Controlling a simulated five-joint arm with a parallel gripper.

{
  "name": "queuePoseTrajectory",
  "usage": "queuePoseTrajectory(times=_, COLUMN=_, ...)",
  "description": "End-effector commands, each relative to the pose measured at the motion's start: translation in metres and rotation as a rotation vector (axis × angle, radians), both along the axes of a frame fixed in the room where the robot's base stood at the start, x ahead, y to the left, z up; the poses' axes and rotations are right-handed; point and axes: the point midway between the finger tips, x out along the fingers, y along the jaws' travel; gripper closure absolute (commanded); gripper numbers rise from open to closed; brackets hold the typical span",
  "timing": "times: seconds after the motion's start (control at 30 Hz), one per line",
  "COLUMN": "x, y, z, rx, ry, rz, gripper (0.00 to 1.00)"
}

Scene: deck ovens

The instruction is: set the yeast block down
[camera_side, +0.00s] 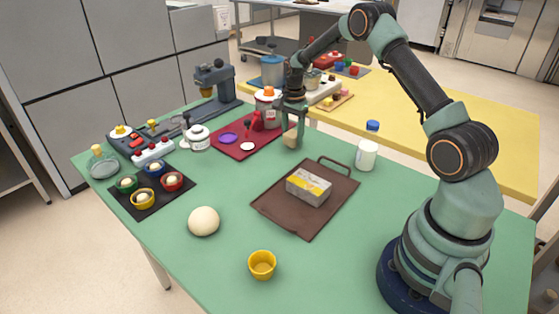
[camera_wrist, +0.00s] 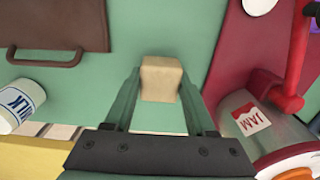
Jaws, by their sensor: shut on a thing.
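The yeast block (camera_side: 290,139) is a small beige block with my gripper (camera_side: 293,124) shut on it. In the wrist view the yeast block (camera_wrist: 161,80) sits between the two fingertips of my gripper (camera_wrist: 161,86), with green table around it. It is just right of the red mat and beyond the brown tray. It is low over the green table (camera_side: 330,258); I cannot tell whether its underside touches the surface.
A milk bottle (camera_side: 367,155) stands to the right. The red mat (camera_side: 226,146) with a jam jar (camera_side: 266,105) is to the left. A dough ball (camera_side: 204,221) and yellow cup (camera_side: 262,264) stand in front.

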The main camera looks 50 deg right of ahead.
Motion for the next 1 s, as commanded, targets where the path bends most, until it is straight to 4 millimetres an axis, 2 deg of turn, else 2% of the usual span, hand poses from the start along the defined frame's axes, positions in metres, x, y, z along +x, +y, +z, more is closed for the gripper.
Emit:
queuePoseTrajectory(times=0.1, x=-0.0001, y=0.0, z=-0.0122, rx=0.0, ry=0.0, rz=0.0, gripper=1.0)
queuePoseTrajectory(times=0.47, x=0.0003, y=-0.0001, z=-0.015, rx=0.0, ry=-0.001, rz=0.0, gripper=1.0)
queuePoseTrajectory(times=0.5, x=0.0003, y=-0.0001, z=-0.0149, rx=-0.001, ry=-0.001, rz=0.0, gripper=0.33)
queuePoseTrajectory(times=0.53, x=0.0003, y=-0.0001, z=-0.0148, rx=-0.001, ry=-0.001, rz=0.0, gripper=0.21)
queuePoseTrajectory(times=0.57, x=0.0003, y=-0.0001, z=-0.0147, rx=-0.001, ry=-0.001, rz=0.0, gripper=0.14)
queuePoseTrajectory(times=0.87, x=0.0002, y=-0.0001, z=-0.0141, rx=0.0, ry=-0.001, rz=0.0, gripper=0.14)
queuePoseTrajectory(times=1.0, x=0.0004, y=-0.0002, z=-0.0054, rx=-0.001, ry=-0.002, rz=0.0, gripper=0.14)
